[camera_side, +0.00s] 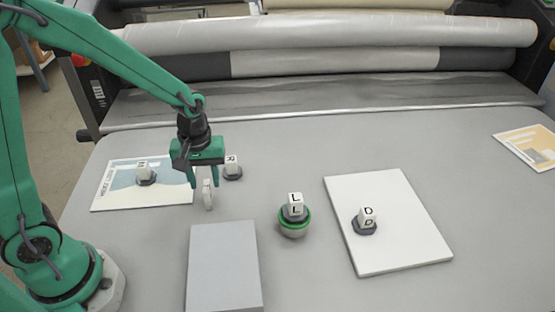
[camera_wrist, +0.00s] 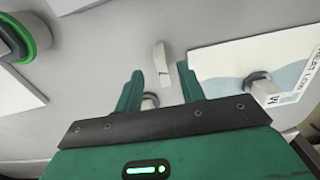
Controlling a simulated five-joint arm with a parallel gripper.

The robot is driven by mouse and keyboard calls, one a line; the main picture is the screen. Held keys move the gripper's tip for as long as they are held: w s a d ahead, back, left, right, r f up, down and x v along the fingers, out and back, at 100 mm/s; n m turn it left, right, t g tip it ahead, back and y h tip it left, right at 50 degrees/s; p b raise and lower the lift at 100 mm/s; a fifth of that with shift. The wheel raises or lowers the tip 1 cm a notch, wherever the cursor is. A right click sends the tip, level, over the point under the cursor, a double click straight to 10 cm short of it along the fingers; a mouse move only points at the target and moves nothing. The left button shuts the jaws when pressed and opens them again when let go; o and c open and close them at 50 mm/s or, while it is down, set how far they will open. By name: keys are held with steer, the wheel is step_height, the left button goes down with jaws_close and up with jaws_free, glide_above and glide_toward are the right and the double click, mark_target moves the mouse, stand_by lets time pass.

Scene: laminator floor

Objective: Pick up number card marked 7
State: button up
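No mark reading 7 shows in either view. A small slim whitish piece (camera_side: 208,194) stands on the grey table below my gripper. Its face is too small to read, so I cannot tell if it is the card. It shows in the wrist view (camera_wrist: 161,63) just beyond the fingertips, towards the middle of the gap. My gripper (camera_side: 206,180) points down, open and empty, its fingers spread above and around the piece in the side view. The open fingers also show in the wrist view (camera_wrist: 158,80).
A block marked R (camera_side: 231,160) stands close behind my gripper. A print (camera_side: 115,198) with another block (camera_side: 143,168) lies left. A grey box (camera_side: 224,265) is in front. A green-ringed holder (camera_side: 294,228) bears block L (camera_side: 295,200). A white board (camera_side: 405,240) bears block D (camera_side: 367,215).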

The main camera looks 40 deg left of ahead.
mark_target(206, 190)
steer(key=shift+f, duration=0.5)
steer(key=shift+f, duration=0.15)
steer(key=shift+s+f, duration=0.15)
steer(key=shift+f, duration=2.3)
steer(key=shift+c, duration=0.5)
jaws_close()
